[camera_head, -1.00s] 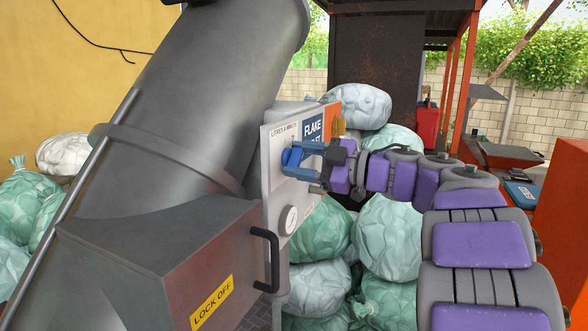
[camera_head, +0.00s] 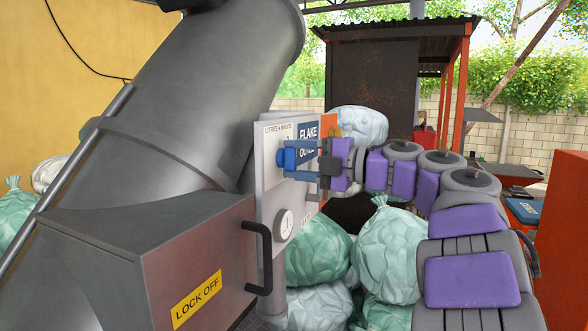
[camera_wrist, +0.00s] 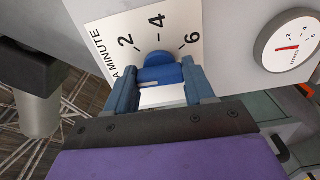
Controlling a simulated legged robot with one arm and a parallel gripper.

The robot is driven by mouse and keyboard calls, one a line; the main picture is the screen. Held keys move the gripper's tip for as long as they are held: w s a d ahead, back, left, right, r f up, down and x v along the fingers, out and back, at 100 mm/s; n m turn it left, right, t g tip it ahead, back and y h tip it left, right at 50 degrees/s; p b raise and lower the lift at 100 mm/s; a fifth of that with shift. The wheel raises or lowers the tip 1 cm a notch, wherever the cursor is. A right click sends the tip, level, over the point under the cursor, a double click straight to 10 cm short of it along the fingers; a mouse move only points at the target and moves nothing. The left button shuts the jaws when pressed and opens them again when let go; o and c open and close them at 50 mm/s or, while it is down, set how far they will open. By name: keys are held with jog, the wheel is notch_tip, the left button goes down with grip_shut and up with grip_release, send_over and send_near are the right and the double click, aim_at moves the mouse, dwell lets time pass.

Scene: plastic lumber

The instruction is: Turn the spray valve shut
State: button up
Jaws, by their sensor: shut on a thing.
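The spray valve is a blue knob (camera_head: 288,158) on the grey panel, and it also shows in the wrist view (camera_wrist: 160,72). A white scale plate (camera_wrist: 133,32) behind it reads "A MINUTE" with 2, 4 and 6. The knob's rounded end lies just below the 4. My gripper (camera_head: 300,159) reaches in from the right, its blue fingers on both sides of the knob. In the wrist view my gripper (camera_wrist: 161,95) is shut on the knob. The fingers partly hide the knob's sides.
A round gauge (camera_wrist: 288,45) with a red needle sits on the panel near the knob. A grey box marked LOCK OFF (camera_head: 150,260) with a black handle (camera_head: 262,258) stands in front at left. Stuffed bags (camera_head: 392,250) lie behind my arm.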

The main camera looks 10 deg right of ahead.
jog(key=shift+f+n, duration=0.3)
jog(key=shift+f, duration=0.05)
dwell(0.3)
jog(key=o, duration=1)
jog(key=shift+d+r, duration=0.2)
jog(key=shift+o, duration=0.2)
jog(key=v, duration=1.7)
jog(key=shift+d, duration=0.25)
